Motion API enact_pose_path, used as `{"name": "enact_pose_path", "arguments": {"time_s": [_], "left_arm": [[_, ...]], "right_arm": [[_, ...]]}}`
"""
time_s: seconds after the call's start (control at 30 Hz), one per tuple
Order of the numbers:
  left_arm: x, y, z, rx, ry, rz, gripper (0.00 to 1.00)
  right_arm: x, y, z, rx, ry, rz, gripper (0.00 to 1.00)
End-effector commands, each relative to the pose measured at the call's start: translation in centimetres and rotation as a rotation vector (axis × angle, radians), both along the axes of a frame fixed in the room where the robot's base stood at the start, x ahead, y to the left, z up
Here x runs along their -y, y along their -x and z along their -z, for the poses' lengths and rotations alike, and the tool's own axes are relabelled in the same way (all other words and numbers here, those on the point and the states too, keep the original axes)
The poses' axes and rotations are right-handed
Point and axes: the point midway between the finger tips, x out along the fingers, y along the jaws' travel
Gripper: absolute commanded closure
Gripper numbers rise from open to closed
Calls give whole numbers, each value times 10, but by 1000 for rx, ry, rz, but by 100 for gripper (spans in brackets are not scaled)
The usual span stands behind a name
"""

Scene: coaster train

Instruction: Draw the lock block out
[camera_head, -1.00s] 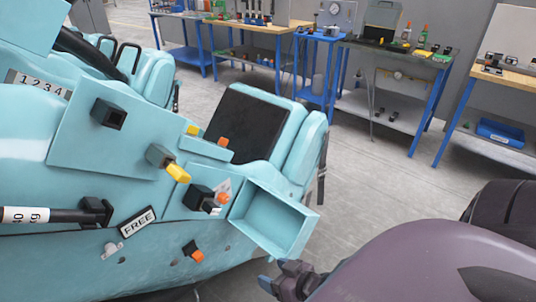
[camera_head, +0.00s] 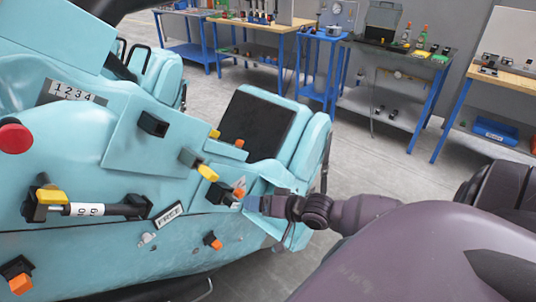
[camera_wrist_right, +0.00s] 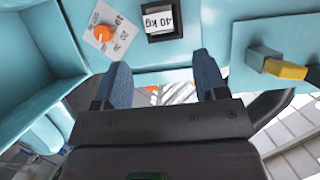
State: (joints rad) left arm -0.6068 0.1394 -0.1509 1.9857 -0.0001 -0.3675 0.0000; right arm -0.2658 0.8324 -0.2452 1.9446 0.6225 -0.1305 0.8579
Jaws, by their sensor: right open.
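A grey block with a yellow end (camera_head: 207,172) sticks out of the turquoise panel; I take it for the lock block, but cannot be sure. It also shows at the right of the right wrist view (camera_wrist_right: 285,69). My right gripper (camera_head: 250,203) is to its lower right, apart from it, near the black-framed box (camera_head: 220,193) and orange knob (camera_head: 239,193). In the right wrist view my right gripper's two blue fingers (camera_wrist_right: 163,78) are spread with nothing between them. My left gripper is not in view.
A black socket (camera_head: 152,124), a FREE label (camera_head: 168,214) and a lower orange-tipped part (camera_head: 213,241) are on the car body. Workbenches (camera_head: 400,50) stand behind across clear floor.

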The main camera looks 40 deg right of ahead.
Motion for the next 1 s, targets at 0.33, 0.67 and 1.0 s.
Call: {"name": "enact_pose_path", "arguments": {"time_s": [0.33, 0.67, 1.0], "left_arm": [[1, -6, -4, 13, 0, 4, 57], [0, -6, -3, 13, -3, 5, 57], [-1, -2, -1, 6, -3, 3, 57]], "right_arm": [[-18, -49, 15, 1, 1, -1, 34], [-25, -68, 22, 0, 2, -1, 34], [-25, -68, 22, 1, 2, -1, 45]]}}
